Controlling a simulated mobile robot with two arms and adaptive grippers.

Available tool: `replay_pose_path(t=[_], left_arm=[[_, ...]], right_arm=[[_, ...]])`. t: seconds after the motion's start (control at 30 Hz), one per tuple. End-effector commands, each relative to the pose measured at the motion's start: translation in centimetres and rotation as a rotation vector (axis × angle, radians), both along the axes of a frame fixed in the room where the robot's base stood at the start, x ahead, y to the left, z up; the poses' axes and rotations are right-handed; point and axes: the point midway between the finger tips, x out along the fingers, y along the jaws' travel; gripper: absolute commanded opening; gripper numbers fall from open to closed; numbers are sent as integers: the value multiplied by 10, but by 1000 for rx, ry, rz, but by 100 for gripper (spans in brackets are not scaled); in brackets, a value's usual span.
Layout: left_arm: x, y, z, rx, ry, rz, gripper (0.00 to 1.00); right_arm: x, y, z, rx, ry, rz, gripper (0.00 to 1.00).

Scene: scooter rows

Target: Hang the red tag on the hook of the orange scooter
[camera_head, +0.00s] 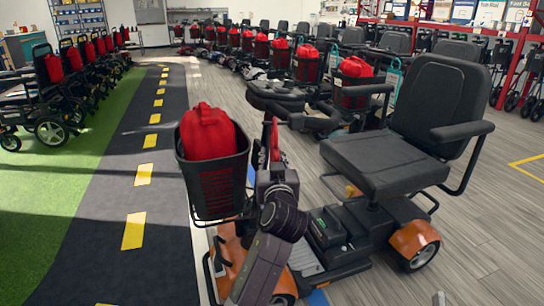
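The orange scooter (413,238) stands in the foreground, with a black seat, a dark front basket holding a red bag, and orange body panels. My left arm rises from the bottom centre in front of its steering column. My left gripper (267,148) is at the column, just right of the basket and below the handlebar. A narrow red piece (275,140), possibly the red tag, shows at the fingers. Whether they grip it is too small to tell. I cannot make out the hook, which may be behind the arm or basket.
The basket (217,188) is close to my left gripper on its left. A row of scooters with red bags (307,62) runs back behind. Wheelchairs (50,95) stand at the left. Grey floor at the right (490,225) and the dark marked lane (150,225) are clear.

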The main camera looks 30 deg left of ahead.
Motion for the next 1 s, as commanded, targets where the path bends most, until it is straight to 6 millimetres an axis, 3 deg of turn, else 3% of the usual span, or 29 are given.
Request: replay_pose_path(t=[0.33, 0.7, 1.0], left_arm=[[-4, -4, -1, -1, 0, -1, 25], [-50, -38, -1, -2, 1, -1, 25], [-61, -45, 0, 0, 0, 1, 25]], right_arm=[[-1, 0, -2, 1, 5, 1, 100], [-1, 0, -1, 0, 3, -1, 100], [0, 0, -1, 1, 2, -1, 100]])
